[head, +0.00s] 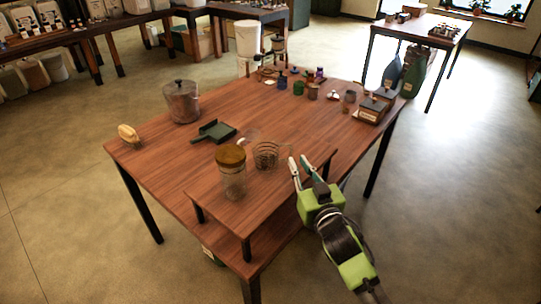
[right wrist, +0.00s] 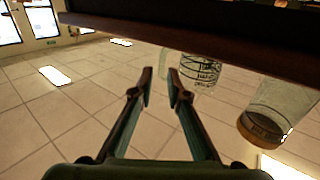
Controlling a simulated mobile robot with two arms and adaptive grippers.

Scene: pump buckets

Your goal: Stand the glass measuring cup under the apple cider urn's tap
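The glass measuring cup (head: 266,155) stands upright on a low wooden riser (head: 268,192) at the front of the table. Its dark markings also show in the right wrist view (right wrist: 201,72), where the scene is upside down. My right gripper (head: 298,164) is at the riser's right edge, to the right of the cup. Its fingers are apart and empty, and they show in the right wrist view (right wrist: 160,72). A grey lidded pot (head: 181,103) stands at the table's left; I cannot tell whether it is the urn. No tap can be made out. My left gripper is not in view.
A glass jar with a brown lid (head: 233,178) stands on the riser left of the cup. A dark green scoop (head: 214,131) and a yellowish brush-like item (head: 129,134) lie leftward. Small pots (head: 313,91) and a wooden box (head: 372,108) are farther back. The table's middle right is clear.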

